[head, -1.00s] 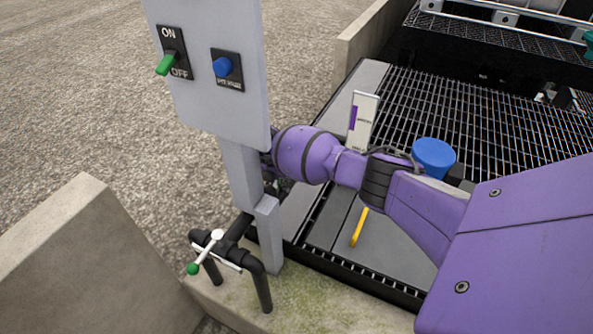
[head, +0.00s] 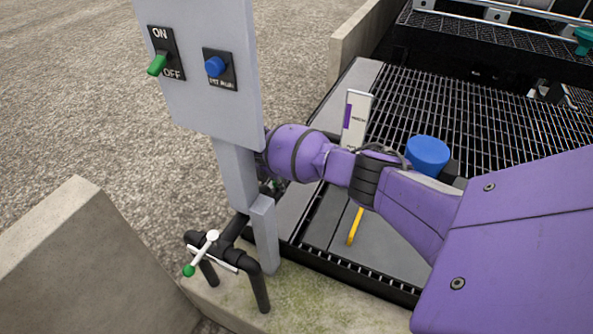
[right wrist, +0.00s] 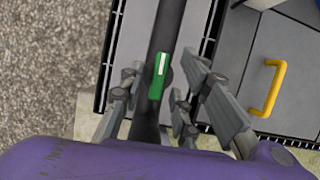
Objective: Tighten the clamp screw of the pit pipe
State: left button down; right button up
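A dark pipe (head: 236,228) runs low past the grey post and carries a white cross-bar screw handle (head: 203,252) with a green tip (head: 189,270). My right arm reaches in from the right; its gripper is mostly hidden behind the post in the head view. In the right wrist view my right gripper (right wrist: 160,98) is open, its fingers on both sides of a dark pipe (right wrist: 167,30). A green piece with a white stripe (right wrist: 159,75) lies between the fingers, apparently ungripped. I cannot tell whether it belongs to the clamp. My left gripper is out of view.
The grey post bears a panel (head: 195,90) with a green switch (head: 157,65) and a blue button (head: 214,66). A concrete block (head: 75,260) stands at left. A yellow handle (head: 355,227) sits on grey plates beside the grating (head: 480,120); a blue cylinder (head: 428,153) is behind my arm.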

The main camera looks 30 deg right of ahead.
jog(key=shift+w+r, duration=0.15)
jog(key=shift+r, duration=0.1)
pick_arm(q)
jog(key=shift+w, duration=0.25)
pick_arm(e)
notch_tip(320, 180, up, 10)
jog(key=shift+f, duration=0.15)
